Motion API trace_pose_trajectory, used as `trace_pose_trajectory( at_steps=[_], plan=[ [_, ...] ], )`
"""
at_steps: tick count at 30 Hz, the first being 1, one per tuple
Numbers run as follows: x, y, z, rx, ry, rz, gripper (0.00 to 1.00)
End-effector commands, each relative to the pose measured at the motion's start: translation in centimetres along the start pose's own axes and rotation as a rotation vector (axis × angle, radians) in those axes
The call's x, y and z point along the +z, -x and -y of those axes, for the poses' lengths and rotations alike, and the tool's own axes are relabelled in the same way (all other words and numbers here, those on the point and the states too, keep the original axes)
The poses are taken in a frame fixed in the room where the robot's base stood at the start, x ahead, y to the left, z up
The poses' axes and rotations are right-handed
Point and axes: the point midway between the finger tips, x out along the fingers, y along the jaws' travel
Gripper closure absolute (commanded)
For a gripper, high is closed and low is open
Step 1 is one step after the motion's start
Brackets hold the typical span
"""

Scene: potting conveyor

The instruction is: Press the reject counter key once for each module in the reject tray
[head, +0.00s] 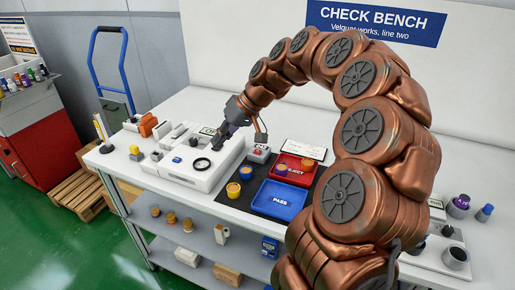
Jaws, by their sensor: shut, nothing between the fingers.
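The red reject tray (294,179) lies on the dark mat. Two round orange-topped modules show in it, one at its left (282,169) and one at its right (307,163).
A white card (303,149) lies behind the reject tray. My arm arches over the bench's right side.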

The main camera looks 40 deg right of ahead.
Motion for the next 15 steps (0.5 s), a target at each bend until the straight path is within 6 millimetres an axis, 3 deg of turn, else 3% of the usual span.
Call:
trace_pose_trajectory(
  at_steps=[3, 7, 10, 15],
  plan=[
    [-2.5, 2.2, -5.3, 0.002, -0.045, -0.095, 1.00],
    [-3.7, 4.0, -10.0, 0.017, -0.079, -0.172, 1.00],
    [-4.0, 5.0, -12.6, 0.027, -0.098, -0.209, 1.00],
    [-4.1, 5.8, -14.7, 0.040, -0.110, -0.241, 1.00]
  ],
)
